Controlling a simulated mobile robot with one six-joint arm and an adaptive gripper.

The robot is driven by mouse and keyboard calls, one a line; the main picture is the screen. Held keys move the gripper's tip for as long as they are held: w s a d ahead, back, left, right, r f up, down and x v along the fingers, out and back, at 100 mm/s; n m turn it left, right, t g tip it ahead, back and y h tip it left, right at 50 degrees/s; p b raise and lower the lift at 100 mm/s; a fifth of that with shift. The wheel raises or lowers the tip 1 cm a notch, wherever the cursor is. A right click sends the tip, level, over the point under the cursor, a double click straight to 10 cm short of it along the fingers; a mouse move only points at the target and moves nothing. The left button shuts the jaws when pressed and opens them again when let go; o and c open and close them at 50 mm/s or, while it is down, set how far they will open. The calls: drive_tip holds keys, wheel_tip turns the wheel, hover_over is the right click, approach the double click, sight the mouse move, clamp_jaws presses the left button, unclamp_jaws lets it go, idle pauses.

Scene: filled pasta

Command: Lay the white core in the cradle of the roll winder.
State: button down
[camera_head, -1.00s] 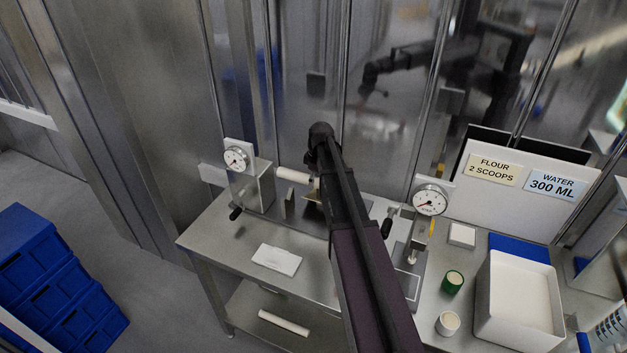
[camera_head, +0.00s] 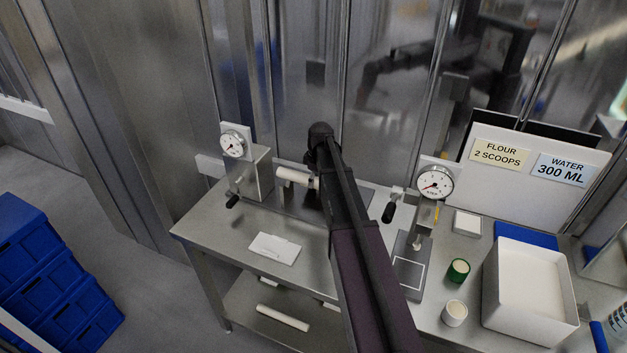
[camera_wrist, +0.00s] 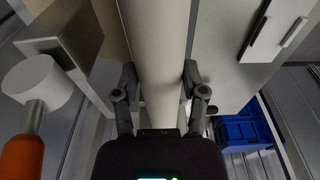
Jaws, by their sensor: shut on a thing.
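The white core (camera_head: 293,176) is a plain white cylinder, held level above the bench beside a grey metal box with a dial (camera_head: 249,172) and a black crank knob. This looks like the roll winder; its cradle is not clearly visible. In the wrist view the core (camera_wrist: 157,40) runs straight between the two fingers of my gripper (camera_wrist: 158,90), which is shut on it. In the head view my arm hides the gripper and the core's right end. I cannot tell whether the core touches the winder.
A white flat piece (camera_head: 275,248) lies on the bench front. A second dial device (camera_head: 435,184) stands right of my arm. A white roll (camera_head: 283,318) lies on the lower shelf.

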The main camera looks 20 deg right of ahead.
drive_tip(key=shift+f+b, duration=1.05)
drive_tip(key=shift+f, duration=0.3)
drive_tip(key=shift+c, duration=0.4)
unclamp_jaws()
drive_tip(key=shift+r, duration=0.1)
